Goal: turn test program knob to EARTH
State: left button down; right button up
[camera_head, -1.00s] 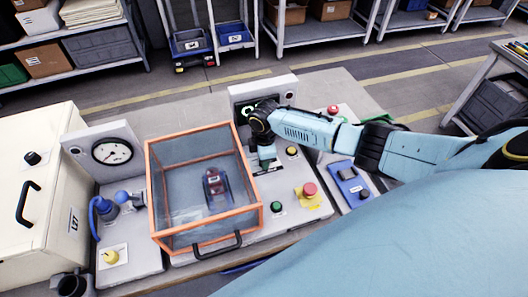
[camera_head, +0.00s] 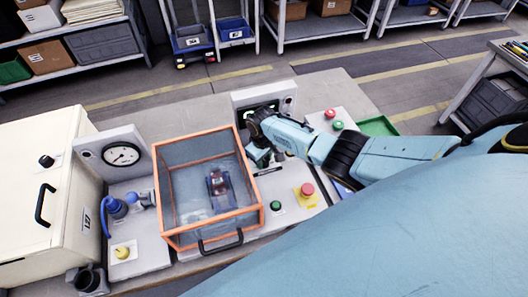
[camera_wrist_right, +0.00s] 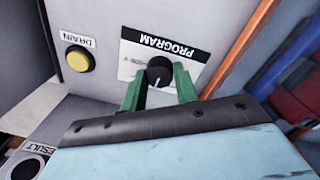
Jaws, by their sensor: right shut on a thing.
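The test program knob (camera_wrist_right: 159,72) is a round black knob with a white pointer line, on a panel label reading PROGRAM (camera_wrist_right: 170,50) in the right wrist view. The label's position words are mostly hidden or too small to read, so I cannot tell the setting. My right gripper (camera_wrist_right: 158,88) has green fingers on both sides of the knob and is shut on it. In the head view my right gripper (camera_head: 260,155) is at the control panel (camera_head: 240,98), and the arm hides the knob. My left gripper does not show.
An orange-framed clear box (camera_head: 262,215) stands just left of my right gripper. A yellow DRAIN button (camera_wrist_right: 77,58) is near the knob. A red emergency button (camera_head: 307,190) and a green button (camera_head: 275,206) sit in front.

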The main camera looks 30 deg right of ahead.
jog(key=m+p, duration=0.1)
jog(key=m, duration=0.3)
jog(key=shift+m, duration=0.4)
dwell(0.4)
jog(key=o, duration=1)
jog(key=shift+w+r+p, duration=0.1)
jog(key=shift+r+p, duration=0.25)
jog(key=shift+r, duration=0.15)
jog(key=r, duration=1.2)
jog(key=shift+a+r+p, duration=0.2)
jog(key=shift+a+p, duration=0.1)
jog(key=shift+p, duration=0.1)
jog(key=shift+f, duration=0.1)
